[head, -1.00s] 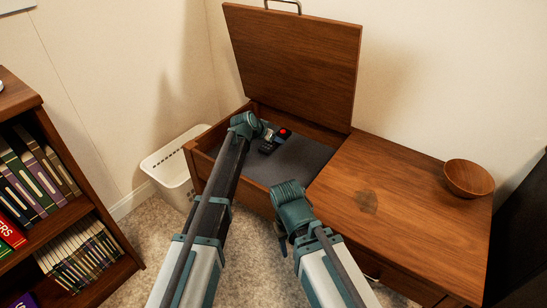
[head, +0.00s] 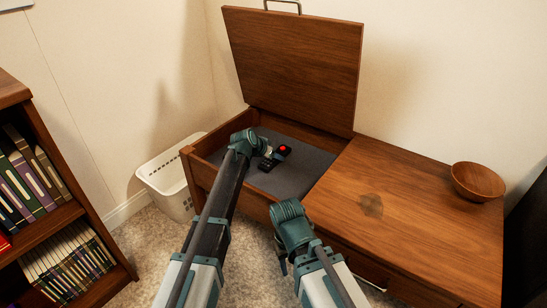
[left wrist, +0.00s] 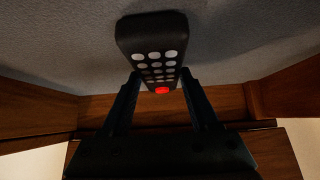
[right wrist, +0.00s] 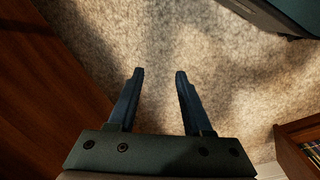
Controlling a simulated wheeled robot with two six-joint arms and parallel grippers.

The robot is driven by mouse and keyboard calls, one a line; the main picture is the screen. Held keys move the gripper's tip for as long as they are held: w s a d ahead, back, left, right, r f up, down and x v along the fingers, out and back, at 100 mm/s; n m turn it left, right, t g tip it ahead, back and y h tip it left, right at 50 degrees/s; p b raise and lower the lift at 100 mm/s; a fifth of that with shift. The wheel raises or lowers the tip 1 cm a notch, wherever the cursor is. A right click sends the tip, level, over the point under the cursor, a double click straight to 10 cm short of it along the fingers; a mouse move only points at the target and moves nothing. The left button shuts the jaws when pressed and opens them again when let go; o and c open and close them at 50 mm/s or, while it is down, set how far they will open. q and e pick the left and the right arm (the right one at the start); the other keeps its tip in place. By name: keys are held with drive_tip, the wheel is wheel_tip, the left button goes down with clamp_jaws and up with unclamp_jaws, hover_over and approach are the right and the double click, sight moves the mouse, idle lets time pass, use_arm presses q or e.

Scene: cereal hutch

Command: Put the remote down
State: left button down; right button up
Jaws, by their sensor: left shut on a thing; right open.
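The black remote (head: 274,158) with a red button is in the open, grey-lined compartment (head: 305,163) of the wooden cabinet. In the left wrist view the remote (left wrist: 153,42) shows its light grey buttons, with the red one nearest me. My left gripper (head: 262,155) reaches over the compartment's front wall and is shut on the remote's red-button end, a finger (left wrist: 158,84) on each side. I cannot tell whether the remote touches the grey lining. My right gripper (right wrist: 160,72) is open and empty over the carpet in front of the cabinet.
The compartment's lid (head: 293,65) stands raised at the back. A wooden bowl (head: 478,182) sits on the cabinet top (head: 410,200), which is otherwise clear. A white basket (head: 165,178) stands left of the cabinet. A bookshelf (head: 55,218) is at the far left.

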use_arm(q)
drive_tip(key=shift+f, duration=0.2)
drive_tip(key=shift+c, duration=0.6)
unclamp_jaws()
drive_tip(key=shift+r, duration=0.2)
drive_tip(key=shift+s+a+r+p, duration=0.1)
drive_tip(key=shift+r+p, duration=0.1)
drive_tip(key=shift+p, duration=0.1)
drive_tip(key=p+v, duration=0.8)
drive_tip(key=v, duration=0.3)
drive_tip(key=shift+s, duration=0.25)
drive_tip(key=shift+a+r, duration=0.1)
drive_tip(key=shift+a, duration=0.05)
